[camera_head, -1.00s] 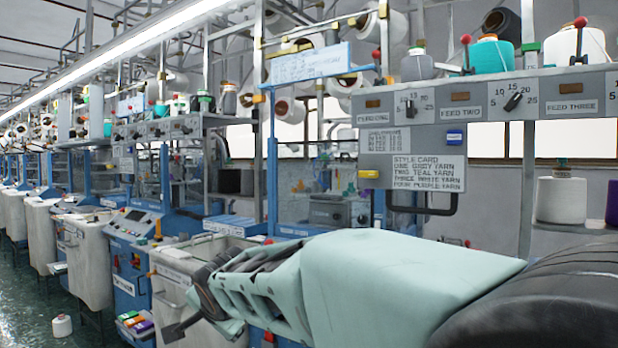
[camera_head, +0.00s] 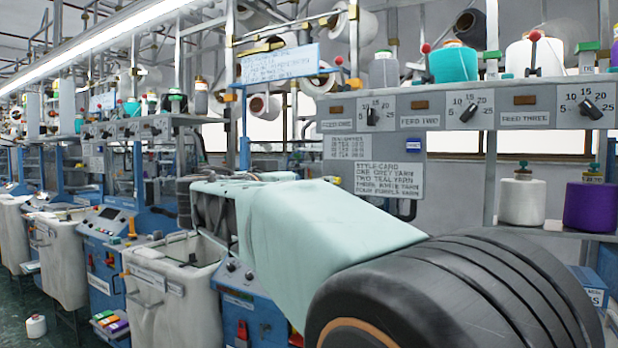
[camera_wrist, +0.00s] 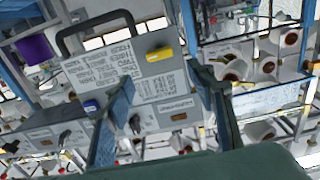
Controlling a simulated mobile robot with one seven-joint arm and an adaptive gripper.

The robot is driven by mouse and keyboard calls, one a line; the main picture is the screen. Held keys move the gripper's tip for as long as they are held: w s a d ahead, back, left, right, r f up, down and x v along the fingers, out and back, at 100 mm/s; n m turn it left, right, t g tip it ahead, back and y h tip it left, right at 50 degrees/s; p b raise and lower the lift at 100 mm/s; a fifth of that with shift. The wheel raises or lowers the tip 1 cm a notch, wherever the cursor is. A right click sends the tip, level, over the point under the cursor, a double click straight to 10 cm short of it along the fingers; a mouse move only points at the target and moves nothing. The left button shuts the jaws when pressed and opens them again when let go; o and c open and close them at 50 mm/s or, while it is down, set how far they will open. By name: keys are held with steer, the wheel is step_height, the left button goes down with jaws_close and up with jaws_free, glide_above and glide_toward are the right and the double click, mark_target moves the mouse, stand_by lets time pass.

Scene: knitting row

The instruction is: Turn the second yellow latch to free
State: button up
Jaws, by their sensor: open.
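My gripper (camera_wrist: 165,98) is open in the wrist view, with one dark finger on each side and nothing between the tips. Beyond it is a grey machine panel (camera_wrist: 160,88), seen upside down. A yellow latch (camera_wrist: 159,54) sits on this panel, above the gap between the fingers and apart from them. In the head view the same panel (camera_head: 345,172) is partly covered by my arm, and only a bit of yellow (camera_head: 334,180) shows at its lower left. I cannot tell whether this is the second latch.
A blue tab (camera_wrist: 91,106) and a black handle (camera_wrist: 95,25) are on the panel. A knob (camera_head: 373,115) sits above it on the feed rail. Yarn cones (camera_head: 522,200) stand on a shelf at right. A grey bin (camera_head: 170,290) stands below my arm.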

steer(key=p+x, duration=0.2)
steer(key=x, duration=0.7)
steer(key=shift+w, duration=0.2)
steer(key=c, duration=1.2)
steer(key=shift+o, duration=0.2)
steer(key=shift+f+n+b, duration=0.15)
steer(key=shift+n+b, duration=0.15)
steer(key=shift+n, duration=0.1)
steer(key=n, duration=0.8)
steer(key=n+b, duration=0.1)
steer(key=n, duration=0.8)
steer(key=shift+w+a+f, duration=0.1)
steer(key=shift+a+f, duration=0.05)
